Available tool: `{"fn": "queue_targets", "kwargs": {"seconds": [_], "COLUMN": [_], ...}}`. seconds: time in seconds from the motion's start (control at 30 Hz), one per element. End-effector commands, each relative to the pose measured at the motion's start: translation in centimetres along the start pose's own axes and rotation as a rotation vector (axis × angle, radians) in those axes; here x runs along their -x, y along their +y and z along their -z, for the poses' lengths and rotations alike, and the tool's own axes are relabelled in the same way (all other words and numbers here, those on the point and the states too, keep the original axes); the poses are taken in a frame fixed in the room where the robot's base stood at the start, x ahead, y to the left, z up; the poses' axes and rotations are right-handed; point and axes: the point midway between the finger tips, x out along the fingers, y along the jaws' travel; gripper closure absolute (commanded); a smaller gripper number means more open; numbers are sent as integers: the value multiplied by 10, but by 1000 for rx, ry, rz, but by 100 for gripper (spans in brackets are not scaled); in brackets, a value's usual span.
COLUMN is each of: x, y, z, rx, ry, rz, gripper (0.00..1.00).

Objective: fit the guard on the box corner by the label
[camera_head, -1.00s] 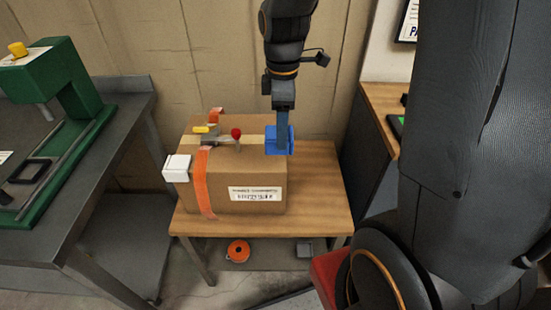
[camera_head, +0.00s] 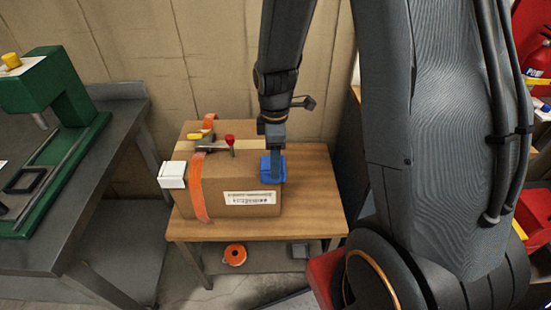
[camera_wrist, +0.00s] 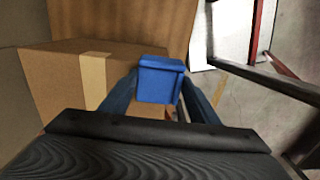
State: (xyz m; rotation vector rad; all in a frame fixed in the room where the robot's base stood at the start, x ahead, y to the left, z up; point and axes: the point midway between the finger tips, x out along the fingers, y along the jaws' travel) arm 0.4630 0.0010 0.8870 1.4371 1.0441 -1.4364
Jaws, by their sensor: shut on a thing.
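A brown cardboard box (camera_head: 230,182) stands on a small wooden table, with a white label (camera_head: 250,198) low on its front face, toward the right. A blue corner guard (camera_head: 266,170) is at the box's front right top corner, above the label. My gripper (camera_head: 274,158) points down and is shut on the guard. In the wrist view the guard (camera_wrist: 160,80) sits between the two fingers, beside the box (camera_wrist: 60,85). I cannot tell whether it is seated on the corner or just above it. A white guard (camera_head: 172,175) is on the front left top corner.
An orange strap (camera_head: 197,185) wraps the box, with a red-knobbed tool (camera_head: 229,141) on top. The wooden table (camera_head: 315,205) is bare right of the box. An orange roll (camera_head: 235,255) lies on the lower shelf. A green press (camera_head: 50,140) stands on the left bench.

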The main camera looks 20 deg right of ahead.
Motion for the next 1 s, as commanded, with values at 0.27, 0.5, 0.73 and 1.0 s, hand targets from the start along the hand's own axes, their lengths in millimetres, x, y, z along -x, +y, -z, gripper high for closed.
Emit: {"fn": "queue_targets", "kwargs": {"seconds": [0.27, 0.5, 0.73, 1.0], "x": [-5, -12, -12, -11], "y": [0, 0, 0, 0], "z": [0, 0, 0, 0], "rx": [0, 0, 0, 0], "ry": [0, 0, 0, 0], "rz": [1, 1, 0, 0], "gripper": [69, 69, 26, 26]}}
